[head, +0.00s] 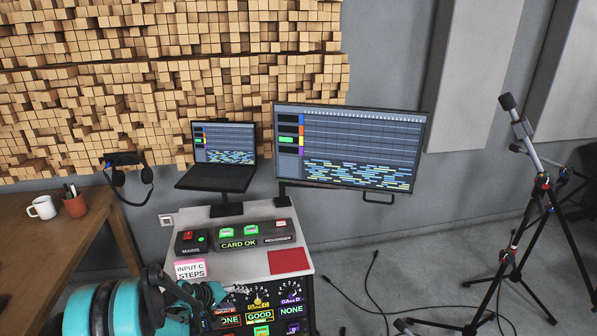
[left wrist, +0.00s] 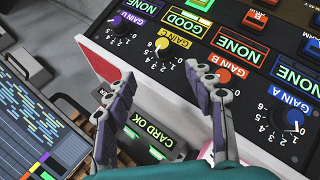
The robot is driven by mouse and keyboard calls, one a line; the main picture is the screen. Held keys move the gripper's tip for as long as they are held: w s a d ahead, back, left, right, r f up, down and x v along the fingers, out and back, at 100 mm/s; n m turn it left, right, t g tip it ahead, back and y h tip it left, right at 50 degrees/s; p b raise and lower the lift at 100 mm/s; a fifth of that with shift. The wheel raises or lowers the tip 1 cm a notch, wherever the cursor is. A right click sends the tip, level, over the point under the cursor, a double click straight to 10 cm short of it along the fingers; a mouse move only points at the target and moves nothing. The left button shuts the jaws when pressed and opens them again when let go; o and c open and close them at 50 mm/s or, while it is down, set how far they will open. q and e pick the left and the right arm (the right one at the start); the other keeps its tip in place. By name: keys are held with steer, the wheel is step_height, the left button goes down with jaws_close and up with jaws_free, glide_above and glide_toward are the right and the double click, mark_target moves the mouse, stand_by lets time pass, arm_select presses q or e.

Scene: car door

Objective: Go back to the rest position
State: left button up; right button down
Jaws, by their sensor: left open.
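My left gripper (head: 226,292) is in front of the console's knob panel at the bottom of the head view, its arm coming in from the lower left. In the left wrist view its two purple-padded fingers (left wrist: 164,78) are spread apart with nothing between them. The panel (head: 262,312) has gain knobs and lit displays reading GOOD and NONE. In the wrist view the panel appears upside down, with a yellow knob (left wrist: 161,44) and a blue knob (left wrist: 294,118) visible. My right gripper is not in view.
The console top (head: 245,263) carries button boxes, a red square (head: 288,261) and a pink-and-white INPUT C STEPS note (head: 190,269). A laptop (head: 222,160) and monitor (head: 350,147) stand behind. A wooden desk (head: 50,240) is left; a microphone stand (head: 515,245) and floor cables are right.

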arm_select(q)
steer(key=s+d+r+m+y, duration=0.2)
steer(key=s+d+r+m, duration=0.35)
steer(key=s+r, duration=0.85)
steer(key=s+d+r+m+y, duration=0.1)
steer(key=s, duration=0.6)
steer(key=s+d+r+m+y, duration=0.1)
steer(key=s+r, duration=0.1)
steer(key=s, duration=0.6)
steer(key=shift+s+d+r+y, duration=0.2)
steer(key=shift+d+y, duration=0.1)
steer(key=shift+d, duration=0.1)
steer(key=shift+f, duration=0.1)
stand_by(2.0)
